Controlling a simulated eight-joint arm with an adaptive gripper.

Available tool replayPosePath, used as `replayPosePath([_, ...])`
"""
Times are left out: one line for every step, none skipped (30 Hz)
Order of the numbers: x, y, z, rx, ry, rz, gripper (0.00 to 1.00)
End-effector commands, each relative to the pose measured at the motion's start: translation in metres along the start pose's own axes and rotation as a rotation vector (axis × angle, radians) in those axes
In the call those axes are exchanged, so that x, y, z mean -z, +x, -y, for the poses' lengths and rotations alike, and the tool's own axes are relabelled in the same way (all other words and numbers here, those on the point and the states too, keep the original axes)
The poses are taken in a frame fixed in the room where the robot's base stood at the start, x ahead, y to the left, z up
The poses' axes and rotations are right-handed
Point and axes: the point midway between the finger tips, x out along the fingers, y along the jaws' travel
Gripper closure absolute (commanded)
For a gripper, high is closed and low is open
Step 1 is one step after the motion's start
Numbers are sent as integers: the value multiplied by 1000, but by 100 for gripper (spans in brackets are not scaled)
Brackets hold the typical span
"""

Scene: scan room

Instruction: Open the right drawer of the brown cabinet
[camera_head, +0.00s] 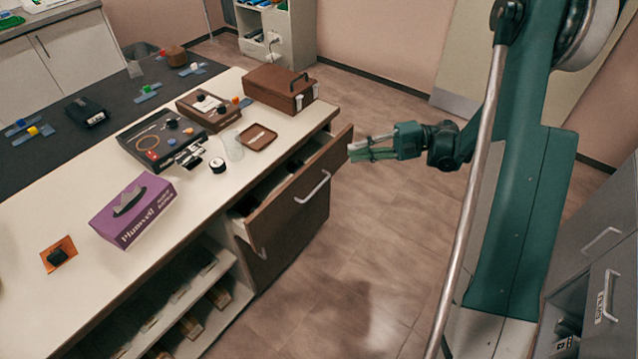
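The brown cabinet (270,268) sits under the right end of the white-topped counter. A brown drawer (298,194) in its upper part stands pulled out, with its inside partly visible and some dark items in it. A pale bar handle (313,187) is on its front. My gripper (352,151) is in the air just right of the open drawer's far end, apart from the handle and seemingly holding nothing. Its fingers point left and lie close together in this view, so their opening is unclear.
The counter (78,210) holds a purple box (132,210), a black tray (160,138), a small brown tray (257,137) and a brown case (280,89). Open shelves (185,300) are left of the cabinet. Grey drawers (608,255) stand at right. Floor in front is clear.

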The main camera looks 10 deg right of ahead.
Motion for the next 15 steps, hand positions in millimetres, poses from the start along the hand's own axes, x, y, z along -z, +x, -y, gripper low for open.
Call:
replayPosePath([-6, 4, -6, -14, -1, 19, 87])
replayPosePath([-10, 5, -10, -22, -1, 29, 87])
replayPosePath([-14, 6, -15, -32, 0, 45, 87])
replayPosePath([-18, 8, -19, -40, 1, 56, 87])
replayPosePath([-22, 9, -23, -50, 1, 68, 87])
replayPosePath([-26, 11, -28, -61, 2, 83, 87])
replayPosePath([-30, 12, -32, -70, 3, 97, 87])
replayPosePath([-34, 13, -37, -81, 3, 108, 87])
replayPosePath([-39, 14, -43, -94, 4, 126, 87])
replayPosePath([-44, 15, -48, -105, 6, 141, 87])
replayPosePath([-48, 16, -53, -117, 8, 155, 87])
replayPosePath([-54, 17, -61, -134, 11, 175, 87])
replayPosePath([-59, 17, -67, -147, 14, 192, 87])
replayPosePath([-63, 18, -73, -163, 16, 208, 87])
replayPosePath([-71, 19, -82, -184, 21, 234, 87])
